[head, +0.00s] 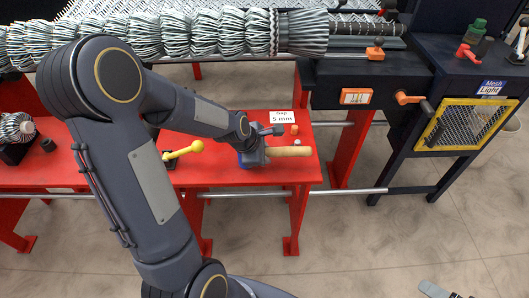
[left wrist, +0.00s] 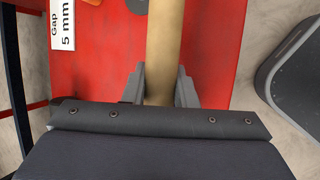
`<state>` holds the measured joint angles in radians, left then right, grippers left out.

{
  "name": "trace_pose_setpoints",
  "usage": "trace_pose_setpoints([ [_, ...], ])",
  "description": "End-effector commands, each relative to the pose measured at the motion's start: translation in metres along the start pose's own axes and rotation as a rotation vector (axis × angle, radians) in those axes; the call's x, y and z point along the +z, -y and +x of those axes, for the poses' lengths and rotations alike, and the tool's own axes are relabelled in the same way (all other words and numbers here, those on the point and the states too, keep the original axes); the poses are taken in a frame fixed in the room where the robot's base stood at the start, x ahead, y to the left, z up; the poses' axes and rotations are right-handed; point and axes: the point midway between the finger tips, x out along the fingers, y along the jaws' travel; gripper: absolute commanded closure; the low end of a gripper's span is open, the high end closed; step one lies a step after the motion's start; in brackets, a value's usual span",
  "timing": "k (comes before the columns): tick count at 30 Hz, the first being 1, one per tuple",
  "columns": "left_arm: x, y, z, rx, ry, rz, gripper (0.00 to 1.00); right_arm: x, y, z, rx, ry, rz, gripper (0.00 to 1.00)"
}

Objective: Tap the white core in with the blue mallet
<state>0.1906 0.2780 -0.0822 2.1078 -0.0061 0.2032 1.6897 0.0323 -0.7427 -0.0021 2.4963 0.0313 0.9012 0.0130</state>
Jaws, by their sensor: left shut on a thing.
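The blue mallet lies low at the right end of the red table, its pale wooden handle (head: 290,151) pointing right and a bit of its blue head (head: 244,161) showing beneath my gripper. My left gripper (head: 267,152) is shut on the handle. The left wrist view shows the handle (left wrist: 163,45) running between my two grey fingers (left wrist: 158,88). Most of the mallet head is hidden. I cannot make out the white core for certain; a small pale piece (head: 297,142) stands just behind the handle. A grey tip at the lower right edge may be my right gripper (head: 437,290).
The red table (head: 225,178) also holds a "Gap 5 mm" card (head: 282,117), an orange piece (head: 294,129) and a yellow-knobbed tool (head: 184,152). Behind stands a machine with wire bundles (head: 203,34) and an orange handle (head: 410,98). Open floor lies in front.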

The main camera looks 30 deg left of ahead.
Motion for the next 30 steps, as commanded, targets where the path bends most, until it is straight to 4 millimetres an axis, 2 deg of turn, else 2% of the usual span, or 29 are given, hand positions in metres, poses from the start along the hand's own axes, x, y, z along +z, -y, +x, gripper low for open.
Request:
trace_pose_setpoints([
  [2, -0.001, 0.001, 0.003, 0.001, 0.0, 0.001, 1.0, 0.001, -0.001, 0.002, 0.0, 0.0, 0.0, 0.0],
  [3, -0.001, 0.001, 0.002, 0.0, 0.0, 0.0, 0.72, 0.001, -0.001, 0.002, 0.0, 0.0, 0.0, 0.0],
  [8, -0.001, 0.001, 0.002, 0.0, 0.0, 0.0, 0.53, 0.001, -0.001, 0.001, 0.0, 0.0, 0.0, 0.0],
  [19, -0.002, 0.002, 0.003, 0.002, 0.0, 0.0, 0.53, 0.003, -0.003, 0.006, 0.0, 0.0, 0.0, 0.0],
  [30, -0.004, 0.003, -0.062, 0.003, 0.001, 0.0, 0.53, -0.005, 0.004, -0.01, 0.0, 0.0, 0.0, 0.0],
])
